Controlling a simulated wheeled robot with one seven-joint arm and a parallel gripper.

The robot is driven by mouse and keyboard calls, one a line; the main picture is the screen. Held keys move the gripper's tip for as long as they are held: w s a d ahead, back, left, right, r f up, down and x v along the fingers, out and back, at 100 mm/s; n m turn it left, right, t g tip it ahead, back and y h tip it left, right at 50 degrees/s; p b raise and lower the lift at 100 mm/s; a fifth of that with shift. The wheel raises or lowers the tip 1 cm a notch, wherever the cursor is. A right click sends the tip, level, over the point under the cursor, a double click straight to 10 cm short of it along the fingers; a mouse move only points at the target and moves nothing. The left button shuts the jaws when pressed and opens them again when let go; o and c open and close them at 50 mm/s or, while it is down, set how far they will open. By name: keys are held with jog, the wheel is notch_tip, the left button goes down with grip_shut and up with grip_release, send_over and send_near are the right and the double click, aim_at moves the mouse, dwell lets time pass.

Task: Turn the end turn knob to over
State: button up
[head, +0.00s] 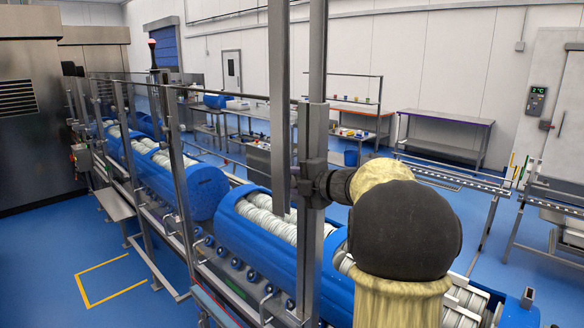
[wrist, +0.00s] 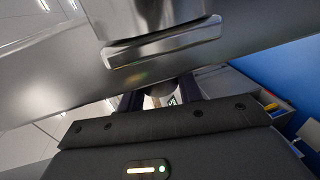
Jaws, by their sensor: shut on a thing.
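My gripper (head: 322,184) reaches a steel upright post beside the tub line in the head view. In the wrist view my gripper (wrist: 160,92) has its two dark fingers close on either side of a small grey rounded part, which I take to be the end turn knob (wrist: 163,89). Most of the knob is hidden by the fingers and by a shiny metal block in front. Its marks and its turned position cannot be read. In the head view the knob cannot be made out behind my dark wrist.
Blue tub carriers (head: 262,243) with stacked pale rolls stand in a line along a steel frame. The steel post (head: 309,250) stands close to my gripper. A broad metal beam (wrist: 60,75) crosses the wrist view. Blue floor (head: 60,245) is clear at the left.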

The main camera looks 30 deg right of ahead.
jog(key=shift+f+g+p, duration=0.1)
jog(key=shift+g+p, duration=0.2)
jog(key=shift+p, duration=0.4)
jog(key=o, duration=1)
jog(key=b+v, duration=0.5)
jog(key=v, duration=1.2)
jog(key=shift+s+r, duration=0.25)
jog(key=shift+a, duration=0.1)
